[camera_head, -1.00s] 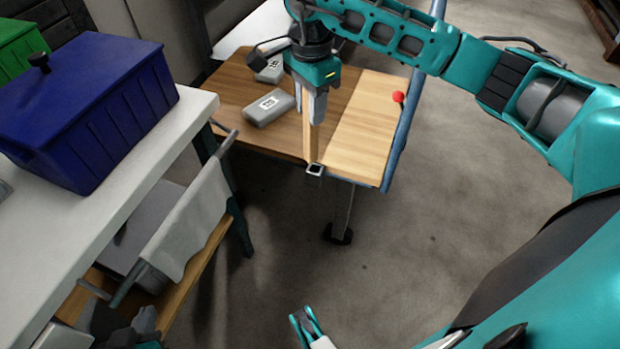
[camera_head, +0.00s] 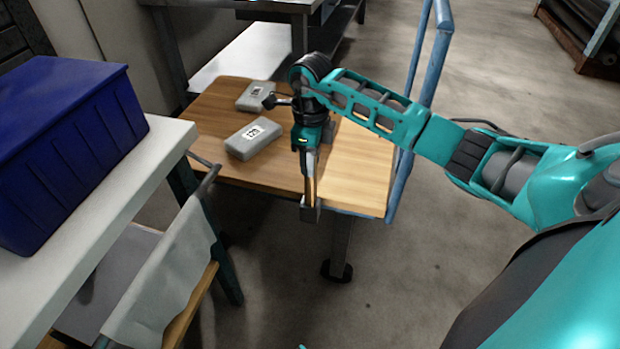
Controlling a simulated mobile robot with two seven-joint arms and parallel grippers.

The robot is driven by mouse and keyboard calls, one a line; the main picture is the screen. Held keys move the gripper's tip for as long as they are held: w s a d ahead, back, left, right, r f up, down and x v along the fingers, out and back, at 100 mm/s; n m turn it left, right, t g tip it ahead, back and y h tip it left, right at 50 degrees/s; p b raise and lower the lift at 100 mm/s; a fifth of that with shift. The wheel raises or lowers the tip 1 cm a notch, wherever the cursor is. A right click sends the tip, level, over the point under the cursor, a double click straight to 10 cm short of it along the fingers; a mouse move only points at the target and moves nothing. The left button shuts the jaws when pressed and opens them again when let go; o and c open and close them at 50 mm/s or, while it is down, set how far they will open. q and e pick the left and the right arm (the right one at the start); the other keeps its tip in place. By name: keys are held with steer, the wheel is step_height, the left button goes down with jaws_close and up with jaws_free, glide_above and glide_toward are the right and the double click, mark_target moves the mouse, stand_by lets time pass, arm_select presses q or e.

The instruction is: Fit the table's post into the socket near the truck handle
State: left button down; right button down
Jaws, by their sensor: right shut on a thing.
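My right gripper (camera_head: 310,172) points down over the front edge of the wooden deck (camera_head: 355,165). It is shut on a slim upright post (camera_head: 311,188), mostly hidden by the fingers. A small grey square fitting (camera_head: 310,210), which looks like the socket, shows at the post's lower end by the deck's front edge. I cannot tell whether the post is inside it or just above it. The blue tubular truck handle (camera_head: 428,75) rises along the deck's right side. My left gripper is not in view.
Two grey labelled boxes lie on the deck, one nearer (camera_head: 252,140) and one farther (camera_head: 254,96). A white-topped bench (camera_head: 120,185) with a blue bin (camera_head: 65,150) stands at left. A support with a black foot (camera_head: 337,271) stands below the deck.

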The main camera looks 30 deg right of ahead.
arm_select(q)
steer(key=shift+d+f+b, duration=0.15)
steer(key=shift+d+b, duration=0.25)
steer(key=shift+b, duration=0.1)
arm_select(e)
step_height(320, 180, down, 4)
steer(key=shift+f, duration=0.2)
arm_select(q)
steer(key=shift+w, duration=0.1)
arm_select(e)
steer(key=shift+f, duration=0.2)
steer(key=c, duration=0.8)
jaws_free()
steer(key=shift+c, duration=0.2)
